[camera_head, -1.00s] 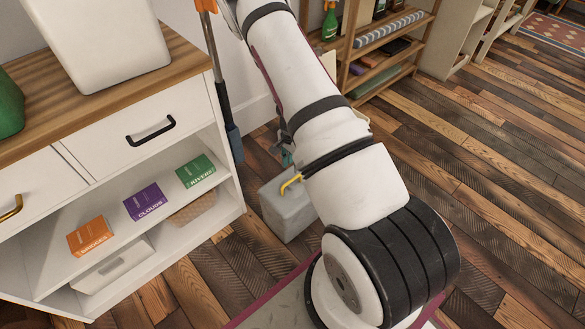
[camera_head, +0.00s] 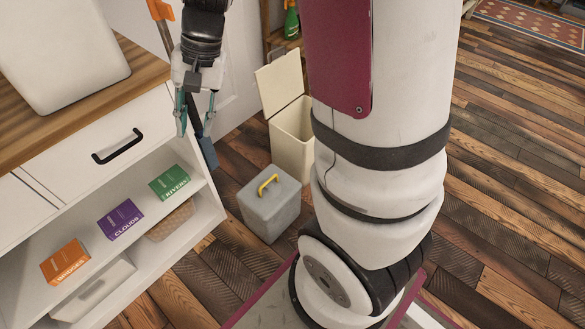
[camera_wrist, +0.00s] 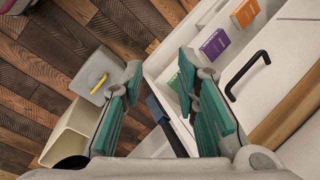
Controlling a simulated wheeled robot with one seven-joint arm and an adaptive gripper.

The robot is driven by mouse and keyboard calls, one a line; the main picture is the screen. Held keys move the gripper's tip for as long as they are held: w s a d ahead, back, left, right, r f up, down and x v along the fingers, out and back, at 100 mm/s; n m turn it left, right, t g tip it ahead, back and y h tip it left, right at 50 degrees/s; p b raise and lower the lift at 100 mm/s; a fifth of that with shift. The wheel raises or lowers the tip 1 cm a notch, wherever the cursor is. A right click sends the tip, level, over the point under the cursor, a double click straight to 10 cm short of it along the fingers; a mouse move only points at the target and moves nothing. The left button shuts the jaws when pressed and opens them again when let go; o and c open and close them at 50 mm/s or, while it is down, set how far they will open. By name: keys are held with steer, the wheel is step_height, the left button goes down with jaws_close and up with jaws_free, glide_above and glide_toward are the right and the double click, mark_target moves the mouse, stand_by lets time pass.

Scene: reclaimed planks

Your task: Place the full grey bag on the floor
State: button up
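The full grey bag (camera_head: 268,208), a boxy grey block with a yellow handle (camera_head: 267,184) on top, stands upright on the plank floor (camera_head: 222,262) between the white cabinet and my arm. It also shows in the wrist view (camera_wrist: 88,72), left of my fingers. My gripper (camera_head: 194,128) hangs above and to the left of the bag, in front of the cabinet side, apart from the bag. In the wrist view my teal fingers (camera_wrist: 160,70) are spread wide with nothing between them.
An open cream bin (camera_head: 291,138) with its lid (camera_head: 279,82) raised stands just behind the bag. The white cabinet (camera_head: 168,128) is at left, with small boxes on its shelf. An orange-topped tool (camera_head: 160,12) leans beside it. Floor at right is clear.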

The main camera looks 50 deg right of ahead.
steer(key=s+a+r+n, duration=0.2)
steer(key=s+r, duration=0.2)
steer(key=s, duration=0.2)
steer(key=s+a+r+n, duration=0.2)
steer(key=s+r+n, duration=0.15)
steer(key=s, duration=0.35)
steer(key=s+d+r+n+h, duration=0.2)
steer(key=s+n+h, duration=0.1)
steer(key=s, duration=1.1)
steer(key=shift+s+r+h, duration=0.15)
steer(key=shift+s+h, duration=0.05)
steer(key=shift+h, duration=0.2)
step_height(320, 180, up, 28)
steer(key=t+p, duration=0.3)
steer(key=p, duration=2.3)
steer(key=shift+d, duration=0.3)
